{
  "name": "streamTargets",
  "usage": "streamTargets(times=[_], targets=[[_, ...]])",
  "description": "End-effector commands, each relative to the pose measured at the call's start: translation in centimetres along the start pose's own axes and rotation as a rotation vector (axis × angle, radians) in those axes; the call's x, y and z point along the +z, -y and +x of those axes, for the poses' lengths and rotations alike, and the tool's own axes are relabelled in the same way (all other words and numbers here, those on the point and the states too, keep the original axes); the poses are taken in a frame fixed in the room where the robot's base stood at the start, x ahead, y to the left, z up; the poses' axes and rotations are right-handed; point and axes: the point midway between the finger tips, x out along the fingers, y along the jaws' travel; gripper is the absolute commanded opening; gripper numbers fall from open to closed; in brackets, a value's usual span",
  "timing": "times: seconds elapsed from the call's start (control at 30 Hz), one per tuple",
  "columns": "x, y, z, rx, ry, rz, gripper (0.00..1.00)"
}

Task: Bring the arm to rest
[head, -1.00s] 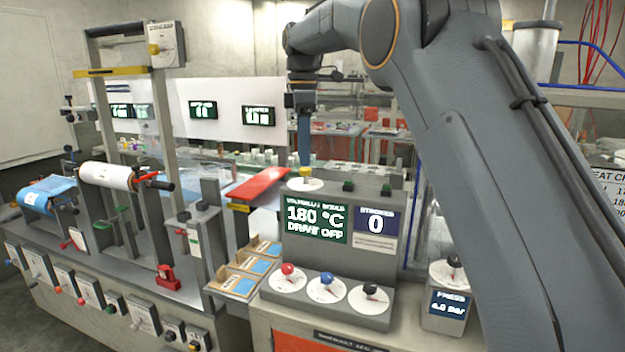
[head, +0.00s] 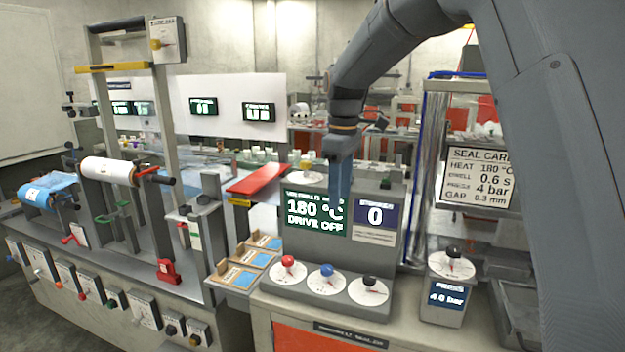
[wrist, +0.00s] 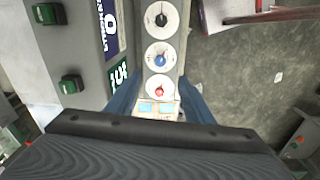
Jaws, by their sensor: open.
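My gripper (head: 340,185) hangs pointing down in front of the sealer's display panel (head: 316,216), above the row of dials. It covers part of the panel between the green "180 °C DRIVE OFF" screen and the blue "0" screen. In the wrist view my gripper (wrist: 158,98) has its two blue fingers apart, with nothing between them. Beyond the fingers are the red knob (wrist: 159,91), the blue knob (wrist: 161,61) and the black knob (wrist: 161,20), each on a white dial. My arm reaches in from the upper right.
A press dial box (head: 449,285) reading 4.0 bar stands right of the sealer. The seal card (head: 479,176) is behind it. Small wooden trays (head: 236,276) sit left of the dials.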

Motion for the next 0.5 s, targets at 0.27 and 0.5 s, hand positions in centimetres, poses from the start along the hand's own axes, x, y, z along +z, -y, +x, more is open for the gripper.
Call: streamTargets(times=[0.27, 0.5], targets=[[10.4, 5.4, 8.3, 0.025, -0.022, 0.46, 0.48], [18.9, 12.9, 14.6, 0.043, -0.047, 0.843, 0.48]])
